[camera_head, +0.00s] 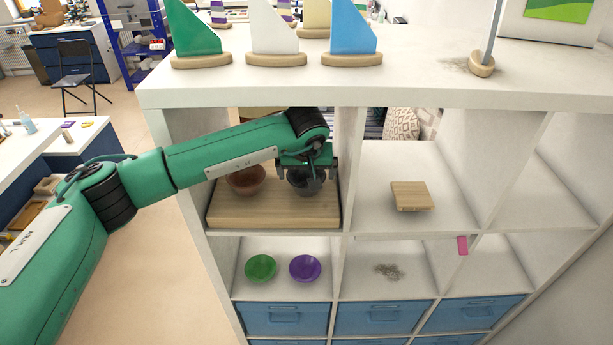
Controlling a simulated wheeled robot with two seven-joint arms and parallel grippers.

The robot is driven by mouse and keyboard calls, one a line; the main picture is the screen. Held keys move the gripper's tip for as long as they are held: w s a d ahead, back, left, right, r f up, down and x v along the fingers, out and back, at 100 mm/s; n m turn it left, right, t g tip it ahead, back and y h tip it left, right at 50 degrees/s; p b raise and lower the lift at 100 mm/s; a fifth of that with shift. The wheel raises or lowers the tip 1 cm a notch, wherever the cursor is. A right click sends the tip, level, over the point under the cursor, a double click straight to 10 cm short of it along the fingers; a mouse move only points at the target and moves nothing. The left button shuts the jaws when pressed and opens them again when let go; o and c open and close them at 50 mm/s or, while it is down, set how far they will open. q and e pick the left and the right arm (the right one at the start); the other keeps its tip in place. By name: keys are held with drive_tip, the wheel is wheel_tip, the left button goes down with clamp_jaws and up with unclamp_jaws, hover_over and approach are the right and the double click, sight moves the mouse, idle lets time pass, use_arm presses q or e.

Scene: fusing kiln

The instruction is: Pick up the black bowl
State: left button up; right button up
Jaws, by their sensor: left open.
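The black bowl (309,184) stands on a light wooden board (275,214) in the upper left compartment of the white shelf. My left arm reaches in from the left, and my left gripper (303,178) is over the black bowl, pointing down. Its fingers are open and overlap the bowl in the picture; I cannot tell whether they touch it. The gripper hides part of the bowl. A brown bowl (246,180) sits to its left on the same board, partly hidden by my arm. My right gripper is not in view.
The shelf top (400,85) and the upright wall (349,175) right of the board bound the compartment. A green bowl (260,268) and purple bowl (305,268) sit below. A small wooden board (411,196) lies in the middle compartment. Sailboat figures, including a blue one (352,30), stand on top.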

use_arm(q)
drive_tip(key=shift+f, duration=0.2)
drive_tip(key=c, duration=0.9)
